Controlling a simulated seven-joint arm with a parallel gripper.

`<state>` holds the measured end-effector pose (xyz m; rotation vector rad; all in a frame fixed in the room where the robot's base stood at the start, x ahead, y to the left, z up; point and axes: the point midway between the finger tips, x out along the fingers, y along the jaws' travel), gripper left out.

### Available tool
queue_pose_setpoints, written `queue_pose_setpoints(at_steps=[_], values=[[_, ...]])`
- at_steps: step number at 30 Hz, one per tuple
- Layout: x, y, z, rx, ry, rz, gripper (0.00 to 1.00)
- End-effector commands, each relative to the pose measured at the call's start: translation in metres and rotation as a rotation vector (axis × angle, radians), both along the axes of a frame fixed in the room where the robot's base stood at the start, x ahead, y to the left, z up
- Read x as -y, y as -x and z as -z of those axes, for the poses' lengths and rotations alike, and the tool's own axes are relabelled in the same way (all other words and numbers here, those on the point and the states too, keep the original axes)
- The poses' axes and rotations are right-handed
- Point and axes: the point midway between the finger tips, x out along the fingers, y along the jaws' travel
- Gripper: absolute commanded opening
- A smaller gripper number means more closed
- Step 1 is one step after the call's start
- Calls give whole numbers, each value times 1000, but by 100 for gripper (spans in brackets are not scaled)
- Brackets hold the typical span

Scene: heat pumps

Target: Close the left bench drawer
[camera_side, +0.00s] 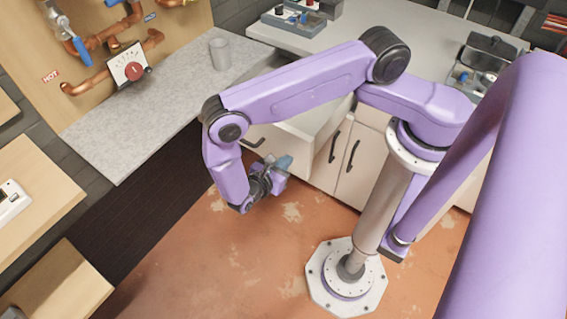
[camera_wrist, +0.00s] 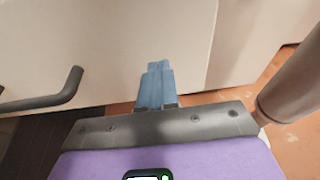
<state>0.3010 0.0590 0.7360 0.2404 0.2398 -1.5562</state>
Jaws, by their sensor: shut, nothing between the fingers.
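The left bench drawer (camera_side: 301,143) is pulled out from the white bench; its pale front and part of its open inside show in the side view, and my arm hides some of it. Its dark bar handle (camera_side: 254,143) shows at the left of the front, and also in the wrist view (camera_wrist: 48,101). My gripper (camera_side: 285,162) is shut and empty, with its blue fingers in front of the drawer front, right of the handle. In the wrist view the fingers (camera_wrist: 155,84) overlap the pale front (camera_wrist: 110,45); I cannot tell whether they touch it.
Cupboard doors with dark handles (camera_side: 352,155) stand right of the drawer. A grey counter (camera_side: 150,110) with a cup (camera_side: 220,53) lies to the left, below copper pipes. The bench top (camera_side: 350,32) holds tool trays. The orange floor (camera_side: 215,270) in front is clear.

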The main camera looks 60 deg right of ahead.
Motion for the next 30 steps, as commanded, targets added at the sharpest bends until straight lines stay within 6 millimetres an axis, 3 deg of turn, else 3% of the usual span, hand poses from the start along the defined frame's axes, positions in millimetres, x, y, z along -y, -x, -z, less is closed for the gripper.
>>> queue_pose_setpoints(at_steps=[8,30], values=[[48,1,-1,-5,5,7,0],[250,3,0,-2,1,12,0]])
